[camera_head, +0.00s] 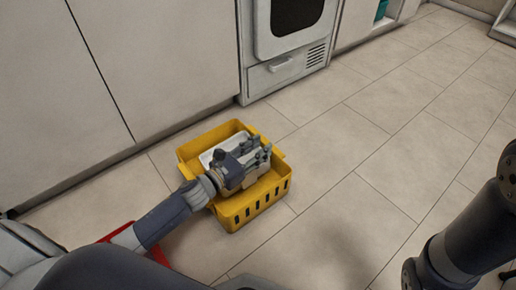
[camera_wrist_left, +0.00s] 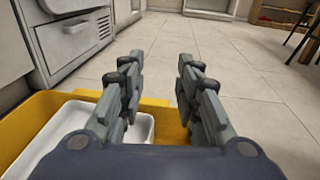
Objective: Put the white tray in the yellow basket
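The yellow basket (camera_head: 240,212) stands on the tiled floor in front of the cabinets. The white tray (camera_head: 208,157) lies inside the basket, toward its back left, partly hidden by my left gripper. My left gripper (camera_head: 265,157) is over the basket. In the left wrist view its two fingers (camera_wrist_left: 158,85) are apart with nothing between them. That view also shows the white tray (camera_wrist_left: 60,135) to the left of the fingers and the yellow basket (camera_wrist_left: 30,108) around it. My right arm is at the right edge of the head view, but its gripper is not visible.
White cabinets (camera_head: 160,60) and an oven (camera_head: 290,40) stand behind the basket. A red object (camera_head: 120,230) lies partly under my left arm. The tiled floor (camera_head: 360,150) to the right of the basket is clear.

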